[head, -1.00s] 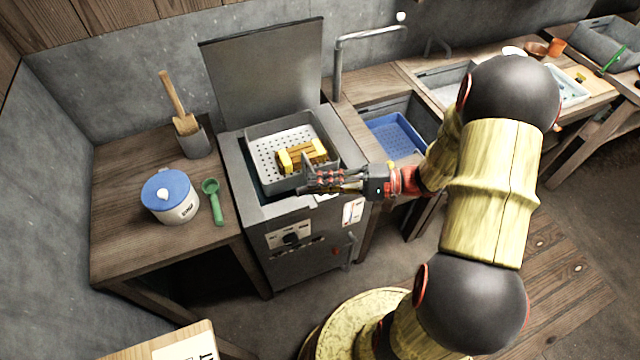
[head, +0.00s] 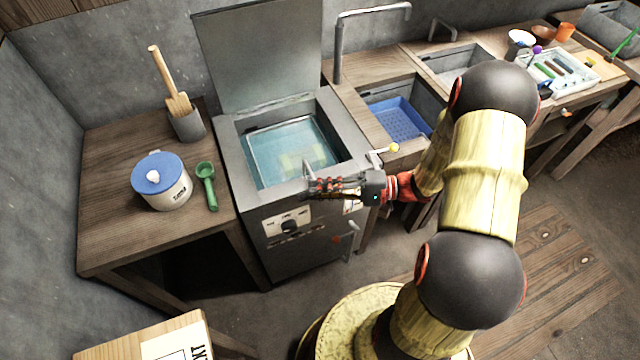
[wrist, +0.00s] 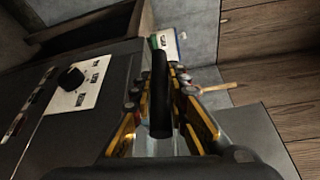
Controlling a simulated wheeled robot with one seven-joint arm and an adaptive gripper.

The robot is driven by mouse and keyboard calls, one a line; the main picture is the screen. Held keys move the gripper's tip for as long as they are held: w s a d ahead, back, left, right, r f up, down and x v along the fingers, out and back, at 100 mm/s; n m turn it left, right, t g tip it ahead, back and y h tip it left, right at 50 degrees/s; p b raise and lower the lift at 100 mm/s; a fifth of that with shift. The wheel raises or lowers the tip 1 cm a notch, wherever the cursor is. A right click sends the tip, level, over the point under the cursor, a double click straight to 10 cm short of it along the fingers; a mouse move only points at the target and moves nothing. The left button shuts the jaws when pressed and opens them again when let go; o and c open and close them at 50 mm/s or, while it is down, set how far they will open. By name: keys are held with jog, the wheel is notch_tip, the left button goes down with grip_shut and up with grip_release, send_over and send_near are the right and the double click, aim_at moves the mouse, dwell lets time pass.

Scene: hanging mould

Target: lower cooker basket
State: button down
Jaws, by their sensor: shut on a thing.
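The grey cooker (head: 229,176) stands open with its lid (head: 258,55) upright behind the tank. The tank is full of bluish water (head: 262,165). The cooker basket (head: 285,133) sits under the water; its outline and the yellow blocks (head: 292,164) in it look blurred. My gripper (head: 314,187) is at the front edge of the tank, shut on the basket's dark upright handle (head: 306,170). In the wrist view the handle (wrist: 160,90) stands between the two fingers. The control panel (wrist: 78,86) is beside it there.
A sink with a blue tray (head: 402,120) lies beyond.

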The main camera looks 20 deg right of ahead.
notch_tip(320, 180, down, 6)
jog(key=b, duration=0.2)
jog(key=shift+f+b, duration=0.25)
jog(key=shift+b, duration=0.05)
jog(key=shift+s, duration=0.1)
jog(key=c, duration=1.8)
grip_release()
jog(key=shift+o, duration=0.4)
jog(key=v, duration=1.2)
jog(key=shift+r, duration=0.1)
